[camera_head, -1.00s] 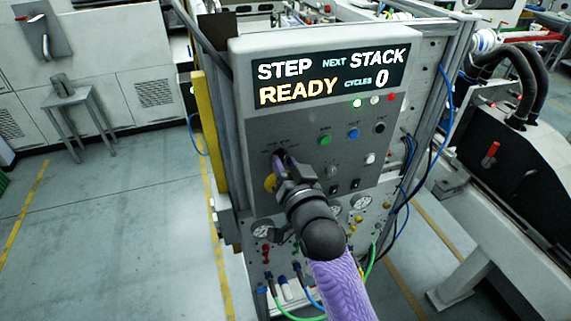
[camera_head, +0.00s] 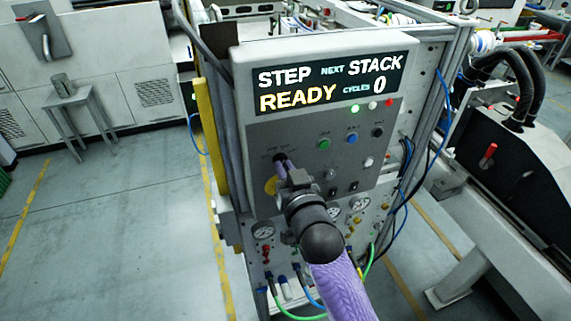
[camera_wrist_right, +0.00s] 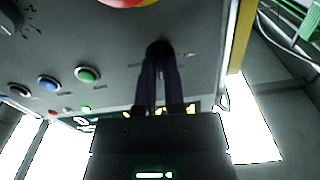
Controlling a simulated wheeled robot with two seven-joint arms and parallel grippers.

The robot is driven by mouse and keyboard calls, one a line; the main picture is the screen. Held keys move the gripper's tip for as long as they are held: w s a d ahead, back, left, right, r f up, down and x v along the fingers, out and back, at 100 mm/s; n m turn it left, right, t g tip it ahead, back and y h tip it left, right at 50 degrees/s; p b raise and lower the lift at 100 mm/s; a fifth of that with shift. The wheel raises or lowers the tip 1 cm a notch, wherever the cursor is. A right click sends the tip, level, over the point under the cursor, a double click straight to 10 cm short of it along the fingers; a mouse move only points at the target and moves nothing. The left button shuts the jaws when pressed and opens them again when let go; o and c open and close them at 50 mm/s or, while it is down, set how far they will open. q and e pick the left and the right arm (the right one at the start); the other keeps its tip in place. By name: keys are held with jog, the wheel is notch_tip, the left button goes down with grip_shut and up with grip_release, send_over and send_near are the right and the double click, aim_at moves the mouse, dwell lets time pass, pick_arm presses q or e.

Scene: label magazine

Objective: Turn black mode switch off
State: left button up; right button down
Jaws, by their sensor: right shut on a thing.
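The black mode switch (camera_wrist_right: 159,47) is a small dark knob on the grey control panel (camera_head: 262,135). My right gripper (camera_head: 280,160) is at the left part of the panel. In the right wrist view the two purple-dark fingers (camera_wrist_right: 159,62) reach up to the knob and are shut on it, one on each side. The fingers hide most of the knob and part of its label in the head view, so its exact setting cannot be read. My left gripper is out of view.
The panel display (camera_head: 332,83) reads STEP, NEXT STACK, READY, CYCLES 0. A green button (camera_head: 324,144), a blue button (camera_head: 352,138) and a black button (camera_head: 377,132) lie right of the gripper. A yellow disc (camera_head: 270,185) with a red part sits just below. Gauges and hoses are lower down.

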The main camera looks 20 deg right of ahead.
jog(key=n+p, duration=0.1)
jog(key=n, duration=0.2)
jog(key=shift+r+n, duration=0.1)
jog(key=shift+n, duration=0.2)
jog(key=n+p, duration=0.1)
jog(key=n, duration=0.2)
jog(key=shift+n, duration=0.3)
jog(key=n, duration=0.3)
jog(key=shift+n+p, duration=0.3)
jog(key=shift+p, duration=0.05)
jog(key=shift+n, duration=1.8)
jog(key=c, duration=0.7)
grip_release()
